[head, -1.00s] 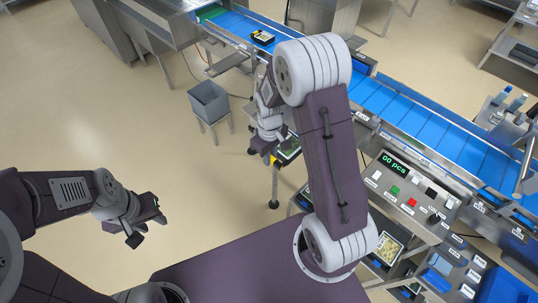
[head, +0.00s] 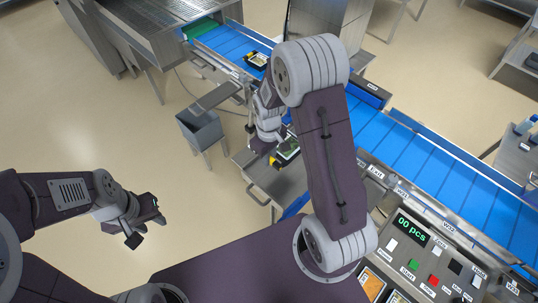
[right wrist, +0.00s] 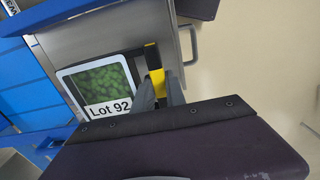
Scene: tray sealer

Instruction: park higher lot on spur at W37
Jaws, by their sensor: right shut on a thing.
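My right gripper (head: 275,158) is shut on a tray (head: 288,151) with green contents. The tray is over a grey metal surface (head: 268,182) beside the blue conveyor (head: 385,138). Another dark tray with a yellow mark (head: 257,60) lies on the conveyor's far part. My left gripper (head: 147,222) is open and empty over the floor at left. I cannot read a W37 label.
A grey bin (head: 200,127) stands left of the conveyor. A control panel (head: 425,255) reading "00 pcs" is at lower right, with orange-filled trays (head: 372,284) beside it. W-labels run along the conveyor's near rail. Open floor lies at left.

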